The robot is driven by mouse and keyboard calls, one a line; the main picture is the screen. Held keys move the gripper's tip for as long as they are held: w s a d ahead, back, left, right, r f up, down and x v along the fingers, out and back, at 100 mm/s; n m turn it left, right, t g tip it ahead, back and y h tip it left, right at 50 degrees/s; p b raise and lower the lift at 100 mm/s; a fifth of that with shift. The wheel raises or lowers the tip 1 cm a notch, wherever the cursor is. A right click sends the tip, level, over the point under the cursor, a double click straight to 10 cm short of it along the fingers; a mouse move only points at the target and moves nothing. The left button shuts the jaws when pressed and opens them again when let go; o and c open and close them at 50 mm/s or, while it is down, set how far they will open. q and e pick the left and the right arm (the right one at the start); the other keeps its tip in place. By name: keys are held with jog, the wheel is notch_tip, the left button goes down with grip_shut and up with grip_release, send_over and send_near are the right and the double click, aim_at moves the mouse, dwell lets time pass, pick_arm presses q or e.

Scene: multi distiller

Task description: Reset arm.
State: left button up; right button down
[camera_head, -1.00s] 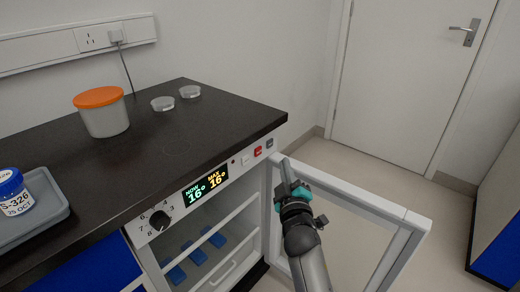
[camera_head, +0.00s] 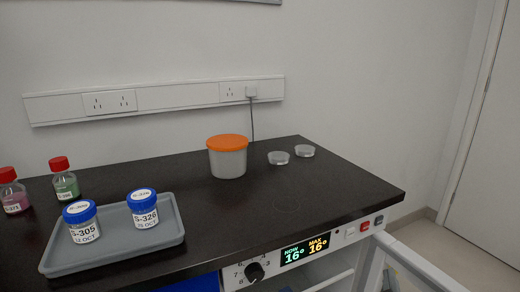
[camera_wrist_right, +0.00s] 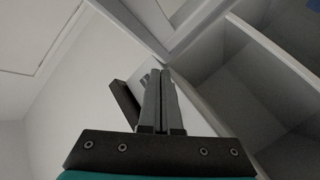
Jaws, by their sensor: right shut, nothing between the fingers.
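My right gripper (camera_wrist_right: 160,80) is shut and empty in the right wrist view, its two fingers pressed together. Pale panels and shelf-like edges lie beyond its tips. In the head view, the under-counter unit's white door (camera_head: 372,266) stands open at the lower right, and at most a small dark part of my right arm shows at the bottom edge beside it. My left gripper is in neither current view.
The dark counter (camera_head: 300,200) holds a grey tray (camera_head: 165,244) with two blue-capped jars, an orange-lidded tub (camera_head: 228,158), two clear dishes (camera_head: 279,158) and two red-capped bottles (camera_head: 64,180).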

jog(key=s+a+f+g+y+p, duration=0.1)
jog(key=s+a+f+g+y, duration=0.1)
jog(key=s+a+f+g, duration=0.45)
jog(key=s+a+f+m+g+y, duration=0.1)
jog(key=s+a+f+y, duration=0.3)
jog(key=s, duration=0.5)
jog(key=s+a+f+g+y+p, duration=0.1)
jog(key=s+a+f+g, duration=0.35)
jog(key=s+f, duration=0.3)
pick_arm(q)
notch_tip(320, 180, down, 9)
jog(key=s+g+p, duration=0.2)
jog(key=p, duration=0.2)
jog(key=s+a+f+g+p, duration=0.1)
jog(key=s+a+p, duration=0.1)
jog(key=s+p, duration=0.7)
jog(key=s+a+g+p, duration=0.1)
jog(key=s+p, duration=0.8)
jog(key=shift+s+a+f+y, duration=0.25)
jog(key=shift+a+f+y, duration=0.05)
jog(key=shift+a+f, duration=0.1)
pick_arm(e)
jog(key=s+d+f+g, duration=0.1)
jog(key=s, duration=0.9)
jog(key=s+d+f, duration=0.1)
jog(key=s+d, duration=0.1)
jog(key=s, duration=0.7)
jog(key=shift+s+f+g, duration=0.15)
jog(key=shift+s+g, duration=0.25)
